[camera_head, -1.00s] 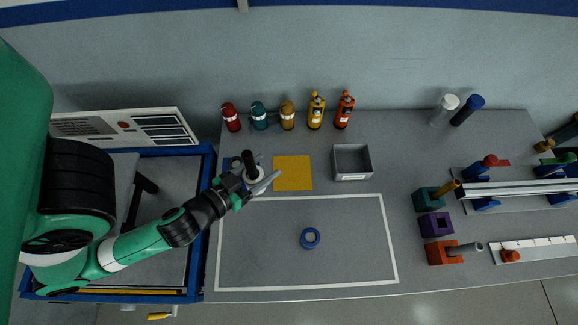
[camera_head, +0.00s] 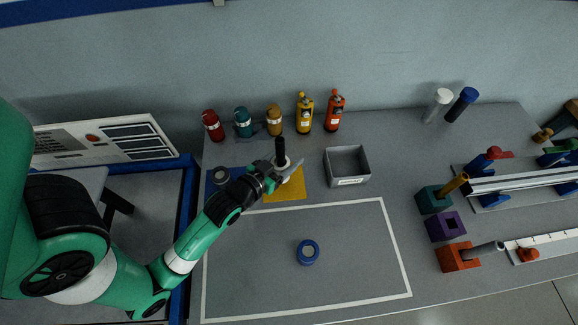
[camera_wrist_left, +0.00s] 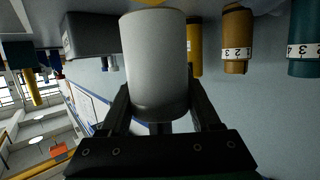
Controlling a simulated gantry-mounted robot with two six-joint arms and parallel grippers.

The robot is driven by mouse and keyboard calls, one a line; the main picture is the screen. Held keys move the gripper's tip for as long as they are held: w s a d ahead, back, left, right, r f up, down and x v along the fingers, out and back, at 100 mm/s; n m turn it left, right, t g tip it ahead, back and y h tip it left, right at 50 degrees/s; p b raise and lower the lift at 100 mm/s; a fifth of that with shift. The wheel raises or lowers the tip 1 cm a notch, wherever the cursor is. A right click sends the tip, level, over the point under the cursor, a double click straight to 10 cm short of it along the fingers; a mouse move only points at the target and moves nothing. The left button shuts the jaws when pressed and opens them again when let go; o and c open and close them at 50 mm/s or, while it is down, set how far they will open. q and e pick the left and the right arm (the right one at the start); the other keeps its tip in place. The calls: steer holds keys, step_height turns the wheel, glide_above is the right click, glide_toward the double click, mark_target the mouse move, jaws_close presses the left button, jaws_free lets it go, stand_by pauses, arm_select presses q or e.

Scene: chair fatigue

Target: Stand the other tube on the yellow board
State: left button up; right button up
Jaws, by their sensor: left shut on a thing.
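My left gripper (camera_head: 283,174) is shut on a tube with a light grey-white body (camera_wrist_left: 156,65) and a black upper part (camera_head: 280,148). In the left wrist view the pale body sits between the two fingers. In the head view the tube is upright over the yellow board (camera_head: 291,193), whose far part the gripper and tube hide. I cannot tell whether its base touches the board. A round grey-topped piece (camera_head: 221,175) rests on the blue board (camera_head: 212,187) to the left. My right gripper is not in view.
A grey open box (camera_head: 347,167) stands right of the yellow board. Several coloured bottles (camera_head: 274,120) line the back edge. A blue ring (camera_head: 308,252) lies inside the white outline, otherwise clear. White (camera_head: 437,105) and blue (camera_head: 461,104) cylinders stand at the back right.

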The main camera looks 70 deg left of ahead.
arm_select(q)
steer(key=shift+w+a+f, duration=0.1)
steer(key=shift+w+f, duration=0.1)
steer(key=shift+f, duration=0.1)
step_height(320, 180, down, 4)
steer(key=b, duration=0.2)
steer(key=shift+w+a+r+b, duration=0.1)
steer(key=shift+w+r+b, duration=0.1)
steer(key=shift+b, duration=0.15)
steer(key=shift+r, duration=0.15)
steer(key=o, duration=1)
steer(key=shift+f, duration=0.25)
steer(key=shift+c, duration=0.2)
steer(key=o, duration=0.5)
steer(key=shift+c, duration=0.2)
steer(key=shift+r, duration=0.1)
